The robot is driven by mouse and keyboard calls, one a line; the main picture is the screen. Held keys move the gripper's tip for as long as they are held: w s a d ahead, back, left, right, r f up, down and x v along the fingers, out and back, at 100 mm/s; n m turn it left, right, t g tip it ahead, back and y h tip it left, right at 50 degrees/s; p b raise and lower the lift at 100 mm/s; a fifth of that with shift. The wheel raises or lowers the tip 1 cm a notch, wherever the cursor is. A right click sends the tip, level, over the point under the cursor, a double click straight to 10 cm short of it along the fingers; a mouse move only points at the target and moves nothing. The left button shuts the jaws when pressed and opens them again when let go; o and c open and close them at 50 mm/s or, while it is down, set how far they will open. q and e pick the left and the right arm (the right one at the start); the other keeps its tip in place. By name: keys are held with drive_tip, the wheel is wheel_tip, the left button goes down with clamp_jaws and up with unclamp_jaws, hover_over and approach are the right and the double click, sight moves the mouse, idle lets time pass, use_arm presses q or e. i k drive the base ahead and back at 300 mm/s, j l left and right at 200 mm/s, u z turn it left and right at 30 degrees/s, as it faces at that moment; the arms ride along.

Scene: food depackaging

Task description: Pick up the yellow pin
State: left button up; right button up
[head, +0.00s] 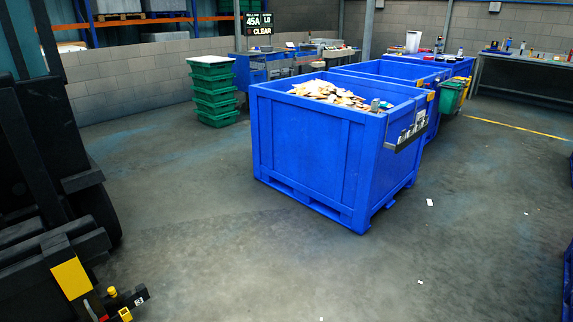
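At the lower left, small yellow pieces (125,314) show on and beside a small black part (138,297) with a pale label. A short red piece (88,309) is just to their left. I cannot tell whether one of the yellow pieces is the yellow pin; they are small and close to the bottom edge. Neither of my grippers can be made out in the head view.
A black vehicle-like machine (38,135) with a yellow plate (71,278) fills the left side. A large blue bin (305,150) of pale pieces stands in the middle. Green stacked crates (212,92) stand behind. Open grey floor (215,255) lies in front, with small white scraps.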

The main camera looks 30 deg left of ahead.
sight(112, 291)
drive_tip(key=i+l, duration=0.1)
drive_tip(key=i, duration=0.35)
drive_tip(key=i+l, duration=0.15)
drive_tip(key=i, duration=0.3)
drive_tip(key=i+j+u, duration=0.1)
drive_tip(key=i+u, duration=0.15)
drive_tip(key=u, duration=0.15)
drive_tip(key=i+u, duration=0.5)
drive_tip(key=u, duration=0.25)
drive_tip(key=i+u, duration=0.35)
drive_tip(key=i+j+u, duration=0.1)
drive_tip(key=i+u, duration=0.3)
drive_tip(key=i, duration=0.25)
drive_tip(key=i+l+u, duration=0.1)
drive_tip(key=i+u, duration=0.35)
drive_tip(key=i, duration=0.2)
